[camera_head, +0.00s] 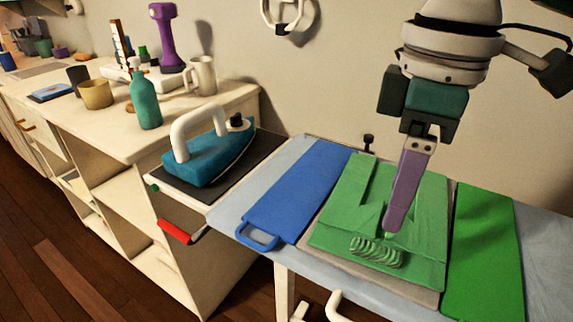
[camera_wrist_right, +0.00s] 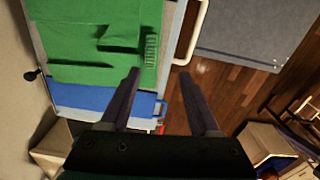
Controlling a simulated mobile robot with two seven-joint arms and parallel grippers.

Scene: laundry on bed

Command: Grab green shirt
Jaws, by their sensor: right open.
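The green shirt (camera_head: 345,215) lies flat and folded on a grey pad on the ironing board, with a ribbed, bunched part (camera_head: 376,252) at its front edge. The shirt also fills the upper left of the right wrist view (camera_wrist_right: 85,45). My right gripper (camera_head: 391,234) points down in front of the shirt in the head view, its fingertips near the ribbed part. In the wrist view its two fingers (camera_wrist_right: 158,75) are apart with nothing between them. I cannot tell whether the tips touch the cloth. My left gripper is not in view.
A blue board with a handle (camera_head: 300,190) lies left of the shirt and a green panel (camera_head: 482,250) lies right of it. A teal iron (camera_head: 208,158) stands on a dark pad farther left. The counter (camera_head: 115,140) holds a bottle, mugs and a purple dumbbell-like object.

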